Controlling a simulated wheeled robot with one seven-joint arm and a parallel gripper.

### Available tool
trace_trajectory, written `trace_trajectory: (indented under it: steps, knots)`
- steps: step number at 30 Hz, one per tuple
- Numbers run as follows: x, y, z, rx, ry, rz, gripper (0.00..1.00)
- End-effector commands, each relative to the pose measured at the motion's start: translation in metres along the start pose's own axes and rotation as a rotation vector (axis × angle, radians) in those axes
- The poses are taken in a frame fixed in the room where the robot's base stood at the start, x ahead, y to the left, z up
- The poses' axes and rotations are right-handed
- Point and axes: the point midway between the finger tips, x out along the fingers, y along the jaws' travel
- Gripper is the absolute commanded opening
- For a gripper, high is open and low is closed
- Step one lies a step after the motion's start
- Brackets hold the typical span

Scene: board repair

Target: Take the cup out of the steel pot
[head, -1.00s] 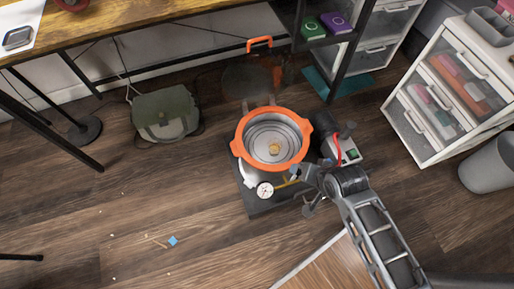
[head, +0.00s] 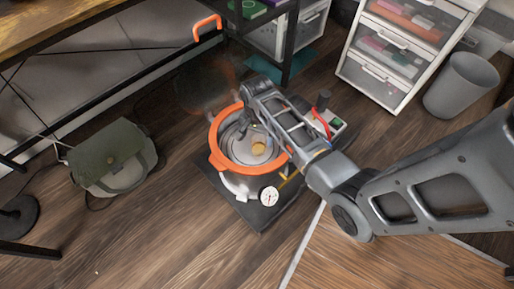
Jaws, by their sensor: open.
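The steel pot (head: 217,158) has a thick orange rim and stands on a dark square plate on the floor. A small tan round thing (head: 258,148), which looks like the cup, is inside it near the middle; its shape is too small to tell. My gripper (head: 243,131) is open and points down over the far part of the pot's mouth, beside the tan thing. I cannot tell whether its fingers touch anything. My arm hides the right side of the rim.
A dial gauge (head: 269,196) sits at the pot's front. A box with a red cable (head: 330,121) stands to its right. A green bag (head: 112,158) lies at left; a drawer unit (head: 400,52) and grey bin (head: 461,85) stand at back right. The front-left floor is clear.

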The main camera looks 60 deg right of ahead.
Motion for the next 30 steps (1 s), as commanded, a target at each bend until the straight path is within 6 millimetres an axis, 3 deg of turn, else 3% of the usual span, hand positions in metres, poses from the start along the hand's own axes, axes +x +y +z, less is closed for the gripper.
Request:
trace_trajectory:
  steps: [9, 18, 30]
  knots:
    - [0.044, 0.007, 0.004, 0.0, 0.0, 0.0, 0.88]
    - [0.048, 0.007, 0.004, -0.001, 0.001, -0.002, 0.88]
    - [0.048, 0.007, 0.004, -0.001, 0.001, -0.002, 0.51]
